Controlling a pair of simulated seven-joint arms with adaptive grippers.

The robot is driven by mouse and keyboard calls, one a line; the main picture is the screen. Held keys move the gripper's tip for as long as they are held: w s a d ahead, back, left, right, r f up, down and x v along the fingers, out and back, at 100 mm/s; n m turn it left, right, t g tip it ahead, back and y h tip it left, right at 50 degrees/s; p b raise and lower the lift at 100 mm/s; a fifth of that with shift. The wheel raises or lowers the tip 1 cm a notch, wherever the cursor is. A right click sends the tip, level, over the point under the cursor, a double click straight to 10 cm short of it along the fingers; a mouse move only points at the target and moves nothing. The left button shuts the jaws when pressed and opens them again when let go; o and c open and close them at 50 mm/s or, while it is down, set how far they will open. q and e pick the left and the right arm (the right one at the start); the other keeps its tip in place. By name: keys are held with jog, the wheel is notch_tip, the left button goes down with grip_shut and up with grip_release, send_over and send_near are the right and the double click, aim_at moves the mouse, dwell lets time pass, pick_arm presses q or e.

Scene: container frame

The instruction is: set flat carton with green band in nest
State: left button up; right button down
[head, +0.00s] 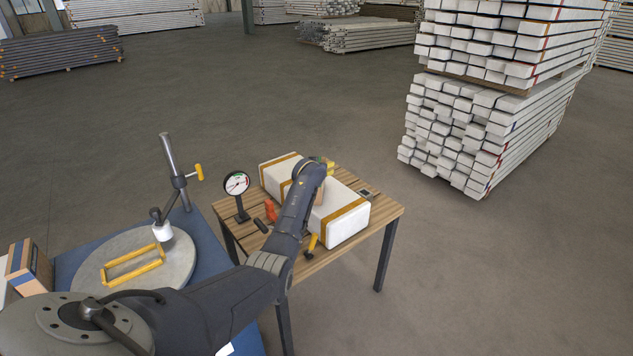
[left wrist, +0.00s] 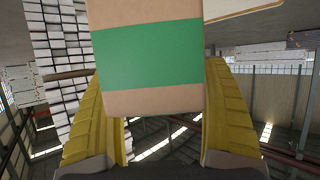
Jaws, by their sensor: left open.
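The flat carton, tan with a green band (left wrist: 150,55), fills the upper middle of the left wrist view, between my two yellow fingers. My left gripper (left wrist: 157,90) is open around it; firm contact is not visible. In the head view the left arm reaches over the wooden table, and its wrist hides most of the gripper and carton. The nest appears to be the yellow rectangular frame (head: 132,268) on the round grey plate (head: 176,262), at lower left; it looks empty. My right gripper is not in view.
A long white block with orange bands (head: 345,222) lies on the wooden table (head: 385,207) by my gripper. A dial gauge (head: 237,184) stands at the table's left. A post with a yellow handle (head: 170,165) rises beside the plate. A blue-banded carton (head: 22,262) stands at far left.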

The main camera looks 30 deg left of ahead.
pick_arm(q)
jog(key=c, duration=1.7)
jog(key=shift+r, duration=0.1)
